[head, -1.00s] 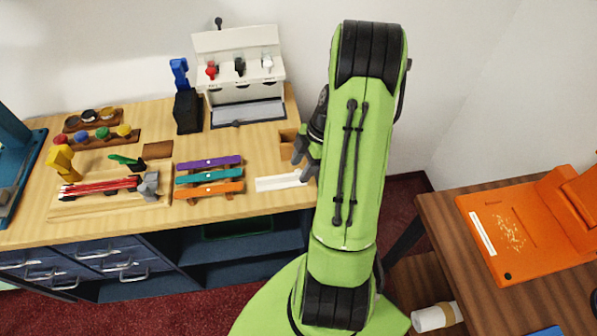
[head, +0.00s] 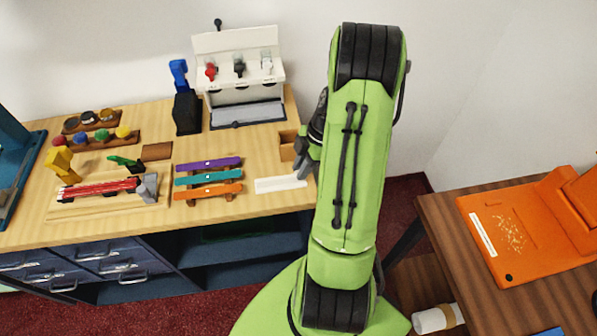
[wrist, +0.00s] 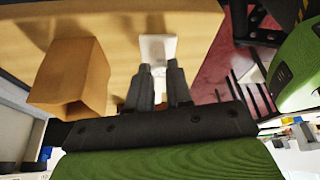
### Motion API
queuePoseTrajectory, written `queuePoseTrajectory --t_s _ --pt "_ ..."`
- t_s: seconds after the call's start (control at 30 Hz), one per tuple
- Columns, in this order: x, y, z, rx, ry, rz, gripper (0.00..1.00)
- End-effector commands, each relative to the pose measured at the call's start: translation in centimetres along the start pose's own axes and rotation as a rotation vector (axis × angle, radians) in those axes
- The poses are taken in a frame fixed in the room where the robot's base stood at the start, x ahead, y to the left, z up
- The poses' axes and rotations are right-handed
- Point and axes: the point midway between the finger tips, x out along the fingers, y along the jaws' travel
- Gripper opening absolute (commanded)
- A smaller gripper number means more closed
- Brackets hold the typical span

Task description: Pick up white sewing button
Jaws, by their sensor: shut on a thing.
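My gripper (head: 302,172) points down over the right end of the wooden counter, by the white strip (head: 281,184). In the wrist view its two grey fingers (wrist: 159,72) are close together, with the white strip (wrist: 158,46) behind their tips. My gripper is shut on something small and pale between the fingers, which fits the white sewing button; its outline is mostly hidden. My green arm covers part of this area in the head view.
An open wooden box (head: 288,145) stands close beside my gripper, and also shows in the wrist view (wrist: 72,75). Purple, teal and orange strips (head: 208,177) lie to the left. A white dispenser (head: 240,65) stands behind. The counter's right edge is near.

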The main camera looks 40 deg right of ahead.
Motion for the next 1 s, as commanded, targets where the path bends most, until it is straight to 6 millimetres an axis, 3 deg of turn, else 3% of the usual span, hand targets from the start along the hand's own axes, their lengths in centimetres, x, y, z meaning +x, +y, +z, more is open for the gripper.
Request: queuePoseTrajectory --t_s 0.23,0.5,0.6,1.0 --pt "-1.0 0.1 -0.4 -0.001 0.000 0.002 0.00" --pt "-7.6 0.1 -3.1 -0.004 -0.003 0.007 0.00" --pt "-9.1 0.1 -3.7 -0.003 -0.002 0.005 0.00" --pt "-9.7 0.0 -4.0 -0.001 0.000 0.001 0.00"
